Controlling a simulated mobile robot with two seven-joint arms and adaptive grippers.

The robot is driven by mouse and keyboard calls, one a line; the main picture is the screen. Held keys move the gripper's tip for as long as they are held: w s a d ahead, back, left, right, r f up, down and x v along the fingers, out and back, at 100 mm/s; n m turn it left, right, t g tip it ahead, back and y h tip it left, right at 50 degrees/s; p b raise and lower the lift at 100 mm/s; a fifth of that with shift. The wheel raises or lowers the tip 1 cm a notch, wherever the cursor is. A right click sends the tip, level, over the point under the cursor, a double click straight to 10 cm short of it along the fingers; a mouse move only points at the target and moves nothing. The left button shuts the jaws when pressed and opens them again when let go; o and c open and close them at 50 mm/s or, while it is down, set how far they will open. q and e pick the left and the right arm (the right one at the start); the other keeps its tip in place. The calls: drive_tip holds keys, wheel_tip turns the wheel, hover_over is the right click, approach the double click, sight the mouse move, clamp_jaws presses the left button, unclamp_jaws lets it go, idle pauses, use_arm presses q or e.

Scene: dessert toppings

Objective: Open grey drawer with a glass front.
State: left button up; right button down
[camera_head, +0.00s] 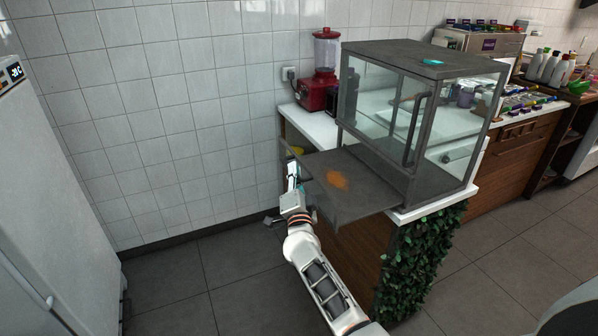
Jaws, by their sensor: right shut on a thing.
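The grey drawer (350,196) is pulled out to the left from the bottom of the grey display case (420,58) with glass walls. Its flat bottom shows, with an orange patch (337,180) on it. Its glass front is at the left end, seen nearly edge-on. My right gripper (292,178) is at that front and shut on it, at the handle side; the fingers are small and the exact contact is hard to see. My left gripper is out of view.
The case stands on a white counter (313,122) with a red blender (325,60) behind it. A leafy green panel (415,262) covers the counter's near end. Open tiled floor (235,265) lies left of the drawer. A white cabinet (40,190) stands at far left.

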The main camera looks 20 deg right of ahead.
drive_tip(key=c, duration=2.1)
unclamp_jaws()
drive_tip(key=shift+c, duration=0.2)
drive_tip(key=v, duration=1.2)
drive_tip(key=s+a+f+n+g+y, duration=0.1)
drive_tip(key=s+f+n+g+y, duration=0.3)
drive_tip(key=s+f+n, duration=0.5)
drive_tip(key=s+a+f+n+g+y, duration=0.2)
drive_tip(key=s+f+n+g+y, duration=0.2)
drive_tip(key=s+f+n, duration=0.6)
drive_tip(key=s+f+g, duration=0.1)
drive_tip(key=s+f, duration=0.5)
drive_tip(key=s, duration=0.6)
drive_tip(key=shift+f, duration=0.15)
